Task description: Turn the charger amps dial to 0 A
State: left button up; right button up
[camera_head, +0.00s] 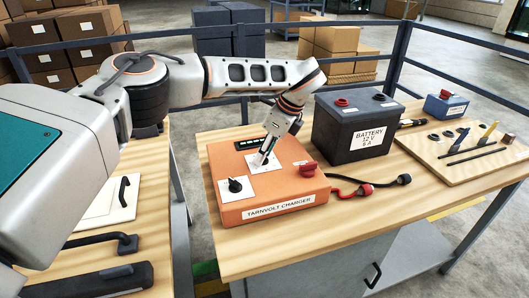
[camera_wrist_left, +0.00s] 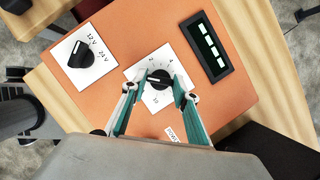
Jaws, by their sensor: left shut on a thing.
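The orange Tarnvolt charger (camera_head: 230,202) lies on the wooden bench top. Its amps dial (camera_wrist_left: 160,79) is a black round knob on a white plate with numbers around it. A pale mark shows on the knob's left side in the wrist view, but I cannot read its setting surely. My left gripper (camera_head: 261,160) reaches down over the charger. It also shows in the left wrist view (camera_wrist_left: 158,84), its two teal-backed fingers shut on the amps dial from both sides. In the head view the fingers mostly hide this dial. My right gripper is not in view.
A black battery (camera_head: 353,130), clamp leads (camera_head: 365,189) and a wooden tool board (camera_head: 465,150) stand to the right.

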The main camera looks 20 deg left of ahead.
pick_arm(q)
jog(key=o, duration=1.1)
jog(key=v, duration=1.2)
